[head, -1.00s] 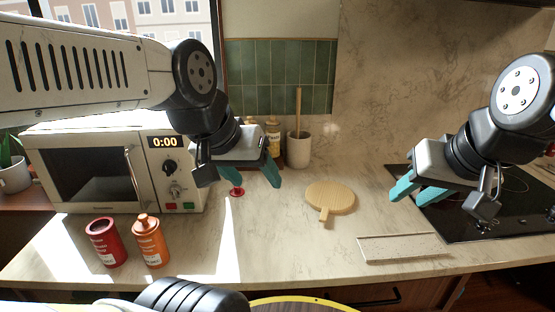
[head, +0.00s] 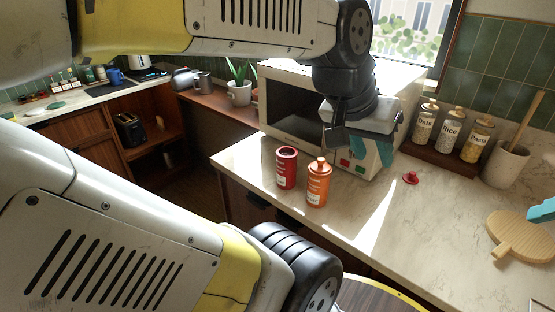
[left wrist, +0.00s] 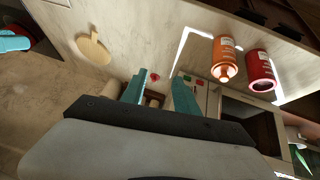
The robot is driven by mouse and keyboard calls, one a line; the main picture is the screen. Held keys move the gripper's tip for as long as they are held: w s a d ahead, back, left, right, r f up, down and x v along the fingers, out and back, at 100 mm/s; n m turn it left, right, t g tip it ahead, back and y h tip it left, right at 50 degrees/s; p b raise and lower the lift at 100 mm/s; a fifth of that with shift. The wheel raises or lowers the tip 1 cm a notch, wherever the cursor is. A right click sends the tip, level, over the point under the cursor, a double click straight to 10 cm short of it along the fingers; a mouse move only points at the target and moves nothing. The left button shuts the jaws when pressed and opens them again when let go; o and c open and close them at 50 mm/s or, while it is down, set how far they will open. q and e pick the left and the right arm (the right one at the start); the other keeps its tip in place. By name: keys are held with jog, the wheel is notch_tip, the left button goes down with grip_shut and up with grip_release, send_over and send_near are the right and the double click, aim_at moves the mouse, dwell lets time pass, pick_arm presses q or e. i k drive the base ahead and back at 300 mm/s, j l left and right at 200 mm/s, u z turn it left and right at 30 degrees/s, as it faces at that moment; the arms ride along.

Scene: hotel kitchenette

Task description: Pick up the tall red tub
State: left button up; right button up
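The tall red tub (head: 286,168) stands upright on the counter in front of the microwave. Its top looks dark and open. It also shows at the right of the left wrist view (left wrist: 261,72). An orange bottle (head: 318,184) stands close beside it on the right. My left gripper (head: 364,146) is open and empty, above the counter to the right of the tub and in front of the microwave. Its spread teal fingers show in the left wrist view (left wrist: 159,94). Of my right gripper (head: 542,210), only a teal part shows at the right edge.
A microwave (head: 300,112) stands behind the tub. A small red lid (head: 411,178) lies on the counter to the right. Canisters (head: 450,132), a utensil crock (head: 506,165) and a round wooden board (head: 520,235) are farther right. The counter's left end is clear.

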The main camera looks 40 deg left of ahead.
aim_at(286, 155)
jog(key=u, duration=1.45)
jog(key=z, duration=3)
jog(key=u, duration=2.05)
jog(key=k+l+u, duration=0.15)
jog(key=u, duration=0.25)
jog(key=k+l+u, duration=0.1)
jog(key=k+u, duration=0.4)
jog(key=u, duration=0.25)
jog(key=i+l, duration=0.3)
jog(key=l, duration=0.15)
